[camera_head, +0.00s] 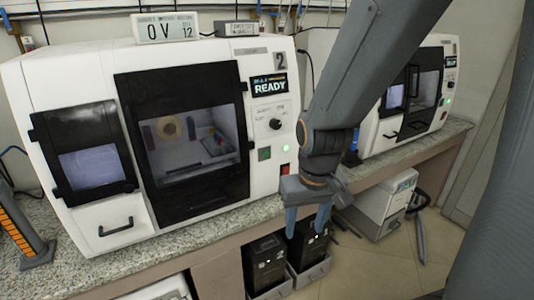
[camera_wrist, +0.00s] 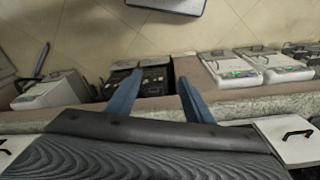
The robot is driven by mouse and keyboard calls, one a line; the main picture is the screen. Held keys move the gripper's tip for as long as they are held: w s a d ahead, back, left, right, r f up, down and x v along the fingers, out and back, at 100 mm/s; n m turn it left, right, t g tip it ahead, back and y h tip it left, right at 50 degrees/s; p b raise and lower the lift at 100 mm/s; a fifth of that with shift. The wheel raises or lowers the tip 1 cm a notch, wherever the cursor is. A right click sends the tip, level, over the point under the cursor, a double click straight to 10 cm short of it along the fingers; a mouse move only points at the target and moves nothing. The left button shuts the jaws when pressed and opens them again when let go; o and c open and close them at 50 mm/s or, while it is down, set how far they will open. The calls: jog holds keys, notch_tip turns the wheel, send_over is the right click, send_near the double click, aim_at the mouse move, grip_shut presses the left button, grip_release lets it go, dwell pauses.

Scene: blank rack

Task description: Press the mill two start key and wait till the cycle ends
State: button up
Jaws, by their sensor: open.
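Mill two (camera_head: 200,215), a white machine marked 2, stands on the counter at left in the head view. Its display (camera_head: 270,86) reads READY. Below the display are a round knob (camera_head: 275,124) and a square green key (camera_head: 264,154), with a small lit green lamp (camera_head: 286,148) beside it. The key's marking is too small to read. The dark-framed window (camera_head: 190,145) looks shut; a tan disc shows inside. My gripper (camera_head: 306,226) is open and empty, pointing down, below and right of the key and apart from it. It also shows in the wrist view (camera_wrist: 160,78).
A second white machine (camera_head: 425,120) stands at right on the counter (camera_head: 455,130). Dark boxes (camera_head: 265,265) stand in trays under the counter below my gripper. A white cabinet (camera_head: 385,205) stands on the floor. A readout box (camera_head: 165,27) sits atop mill two.

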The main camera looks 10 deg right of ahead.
dwell(0.4)
grip_shut()
dwell(1.5)
